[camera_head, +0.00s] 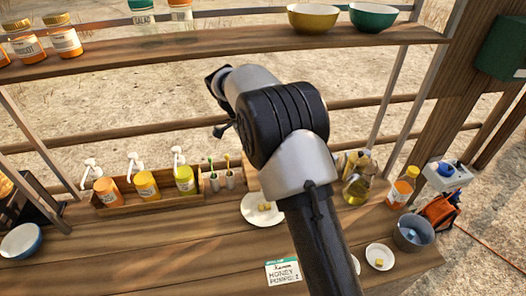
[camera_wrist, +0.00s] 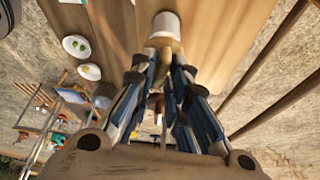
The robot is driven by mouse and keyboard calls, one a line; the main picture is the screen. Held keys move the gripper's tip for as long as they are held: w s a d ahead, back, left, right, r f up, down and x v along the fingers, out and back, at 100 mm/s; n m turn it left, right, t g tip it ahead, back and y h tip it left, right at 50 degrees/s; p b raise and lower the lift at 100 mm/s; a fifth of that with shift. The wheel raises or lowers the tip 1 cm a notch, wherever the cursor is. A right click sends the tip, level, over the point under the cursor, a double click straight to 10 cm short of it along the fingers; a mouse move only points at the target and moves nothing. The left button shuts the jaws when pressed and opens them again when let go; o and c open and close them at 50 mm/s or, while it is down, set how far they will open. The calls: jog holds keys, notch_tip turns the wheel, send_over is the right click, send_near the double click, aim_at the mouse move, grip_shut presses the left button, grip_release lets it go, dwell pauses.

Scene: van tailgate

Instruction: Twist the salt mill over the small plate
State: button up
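In the wrist view, a pale tan piece with a white round end (camera_wrist: 165,26), which may be the salt mill, shows at the fingertips of my gripper (camera_wrist: 160,74). The fingers stand on both sides of its lower part; whether they touch it is unclear. In the head view my arm hides the gripper and any mill. A white plate with yellow pieces (camera_head: 252,217) lies on the counter left of my arm. A smaller white plate with a yellow piece (camera_head: 371,257) lies right of it. Two plates show in the wrist view, one larger (camera_wrist: 69,42) and one smaller (camera_wrist: 90,73).
Pump bottles (camera_head: 146,186) stand in a wooden rack at the back left. An oil bottle (camera_head: 356,190), an orange bottle (camera_head: 400,190) and a grey bucket (camera_head: 414,234) stand at the right. A shelf (camera_head: 220,52) crosses above. The front left counter is mostly clear.

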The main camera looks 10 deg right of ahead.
jog(key=shift+o, duration=1.3)
jog(key=shift+r, duration=0.1)
jog(key=shift+a+r, duration=0.15)
jog(key=shift+r, duration=0.15)
jog(key=w+a, duration=0.2)
jog(key=a, duration=1)
jog(key=shift+r, duration=0.15)
